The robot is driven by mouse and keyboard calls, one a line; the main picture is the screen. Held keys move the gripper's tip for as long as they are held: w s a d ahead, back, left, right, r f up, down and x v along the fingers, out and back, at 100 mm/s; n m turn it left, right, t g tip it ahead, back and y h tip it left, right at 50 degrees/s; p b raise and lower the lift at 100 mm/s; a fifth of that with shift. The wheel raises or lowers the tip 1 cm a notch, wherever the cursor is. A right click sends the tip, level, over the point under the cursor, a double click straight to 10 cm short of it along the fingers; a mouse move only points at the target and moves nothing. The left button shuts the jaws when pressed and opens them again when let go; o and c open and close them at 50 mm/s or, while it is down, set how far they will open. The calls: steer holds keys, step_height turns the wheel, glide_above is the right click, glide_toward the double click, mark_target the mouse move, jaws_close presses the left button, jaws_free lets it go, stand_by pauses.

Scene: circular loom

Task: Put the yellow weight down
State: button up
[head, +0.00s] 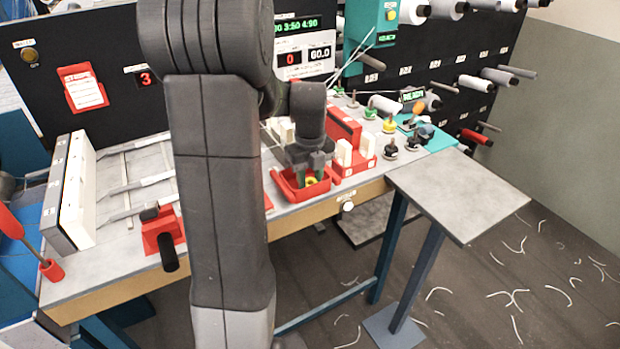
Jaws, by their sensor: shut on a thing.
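My gripper (310,164) points down over a small red tray (287,188) near the front edge of the bench. It is shut on the yellow weight (311,181), of which only a small yellow-green part shows below the fingertips. The weight is at or just above the tray; I cannot tell whether it touches the tray floor. The fingers hide most of the weight and part of the tray.
A red holder with white blocks (357,161) stands right of the tray. Several small weights (390,149) stand farther right, near a teal mat (440,137). A bare grey side table (458,194) is at right. My arm hides the bench's middle.

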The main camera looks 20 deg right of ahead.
steer(key=shift+f, duration=0.15)
steer(key=o, duration=0.8)
step_height(320, 180, up, 12)
steer(key=shift+r, duration=0.2)
